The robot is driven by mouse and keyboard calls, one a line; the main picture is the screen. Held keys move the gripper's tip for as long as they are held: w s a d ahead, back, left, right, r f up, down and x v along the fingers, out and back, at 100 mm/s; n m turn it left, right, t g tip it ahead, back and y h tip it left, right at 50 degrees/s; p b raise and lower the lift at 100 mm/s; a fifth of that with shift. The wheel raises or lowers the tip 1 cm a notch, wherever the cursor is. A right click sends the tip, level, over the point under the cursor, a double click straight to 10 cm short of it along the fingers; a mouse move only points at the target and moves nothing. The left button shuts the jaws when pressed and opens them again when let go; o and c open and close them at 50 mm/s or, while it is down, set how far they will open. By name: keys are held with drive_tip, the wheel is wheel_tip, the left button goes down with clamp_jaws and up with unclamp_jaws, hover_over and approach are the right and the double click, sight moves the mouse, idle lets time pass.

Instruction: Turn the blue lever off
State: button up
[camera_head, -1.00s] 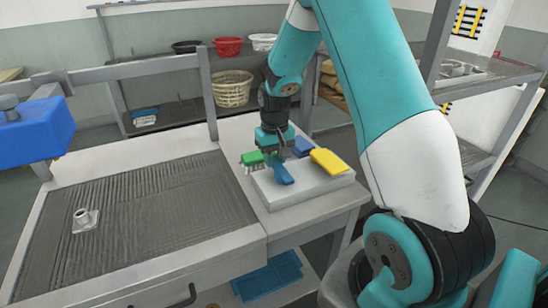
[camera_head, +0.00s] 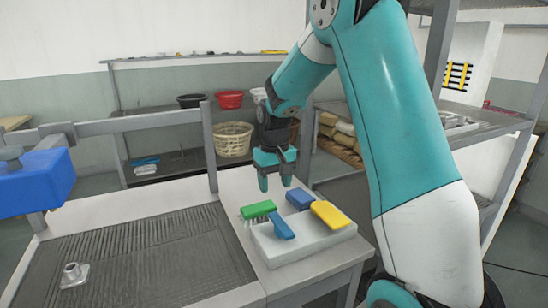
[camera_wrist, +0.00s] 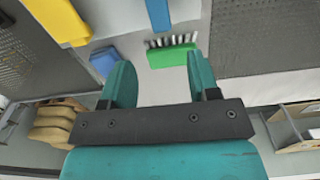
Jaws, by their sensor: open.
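A white box (camera_head: 290,248) stands on the counter's right end. A slim blue piece (camera_head: 283,226), which looks like the lever, leans over its top at the left; it also shows at the top of the wrist view (camera_wrist: 158,14). A second, blockier blue piece (camera_head: 299,200) sits behind it, and a yellow piece (camera_head: 331,215) lies to its right. A green brush (camera_head: 258,209) with pale bristles is at the left back. My gripper (camera_head: 275,182) is open and empty, above and behind these pieces, touching none. In the wrist view its fingers (camera_wrist: 163,77) are spread apart.
A ribbed grey drainboard (camera_head: 140,255) with a small metal fitting (camera_head: 73,274) lies to the left. A blue tank (camera_head: 35,185) and a grey rail stand further left. Shelves behind hold baskets (camera_head: 233,139) and brown sacks (camera_head: 337,133).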

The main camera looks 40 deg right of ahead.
wheel_tip(320, 180, up, 8)
drive_tip(key=shift+r, duration=0.15)
idle(0.6)
drive_tip(key=s+a+r+n+y, duration=0.1)
drive_tip(key=s+a+n, duration=0.3)
drive_tip(key=a, duration=0.6)
drive_tip(key=s+a+n+y, duration=0.1)
drive_tip(key=s+a+n, duration=0.1)
drive_tip(key=s+a, duration=0.6)
drive_tip(key=s+a+f+n+y, duration=0.1)
drive_tip(key=s+a+n, duration=0.3)
drive_tip(key=s+a, duration=0.6)
drive_tip(key=shift+s+n+y, duration=0.3)
drive_tip(key=shift+s+y, duration=0.3)
drive_tip(key=shift+s, duration=0.45)
